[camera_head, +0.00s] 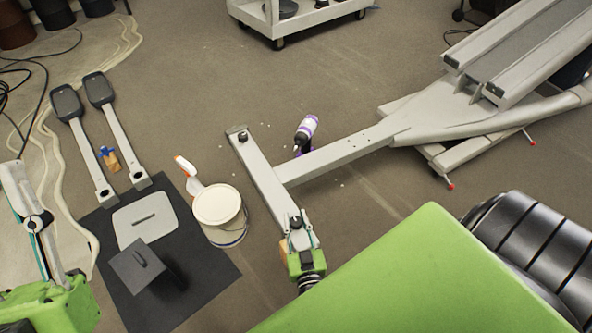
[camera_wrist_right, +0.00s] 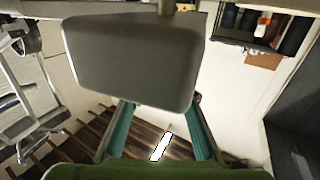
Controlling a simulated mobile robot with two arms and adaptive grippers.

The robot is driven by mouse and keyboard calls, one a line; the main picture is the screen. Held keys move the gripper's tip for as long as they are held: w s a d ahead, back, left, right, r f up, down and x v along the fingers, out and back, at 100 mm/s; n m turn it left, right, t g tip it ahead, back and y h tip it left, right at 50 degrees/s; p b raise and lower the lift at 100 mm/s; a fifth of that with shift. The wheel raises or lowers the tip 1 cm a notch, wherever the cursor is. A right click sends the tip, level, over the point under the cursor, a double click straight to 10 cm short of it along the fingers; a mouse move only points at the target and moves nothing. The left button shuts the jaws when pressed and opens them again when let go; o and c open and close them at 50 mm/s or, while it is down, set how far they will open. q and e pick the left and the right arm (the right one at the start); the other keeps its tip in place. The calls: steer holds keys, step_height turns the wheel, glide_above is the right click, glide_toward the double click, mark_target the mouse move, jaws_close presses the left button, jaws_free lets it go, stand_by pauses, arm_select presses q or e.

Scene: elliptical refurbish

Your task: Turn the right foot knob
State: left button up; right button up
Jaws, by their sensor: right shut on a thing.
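The light grey crossbar (camera_head: 262,178) of the elliptical's frame lies on the floor in the head view. A dark foot knob (camera_head: 242,137) stands at its far end. The right foot knob (camera_head: 296,221) is at its near end, between the fingers of my right gripper (camera_head: 302,236), which is shut on it. The fingers partly cover this knob. In the right wrist view, a large grey block (camera_wrist_right: 135,62) fills the upper middle, just beyond the teal fingers, and hides the contact. My left gripper (camera_head: 36,218) is at the left edge, away from the frame; its opening is unclear.
A white bucket (camera_head: 218,208), a spray bottle (camera_head: 306,130) and a dark mat (camera_head: 205,272) with grey parts lie around the crossbar. Two pedal arms (camera_head: 118,130) lie at the left. A white cart (camera_head: 275,25) stands at the back. A green surface (camera_head: 420,275) fills the near right.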

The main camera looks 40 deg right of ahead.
steer(key=shift+m+g+h, duration=0.4)
steer(key=shift+m+h, duration=0.2)
steer(key=shift+h, duration=0.3)
steer(key=o, duration=1.1)
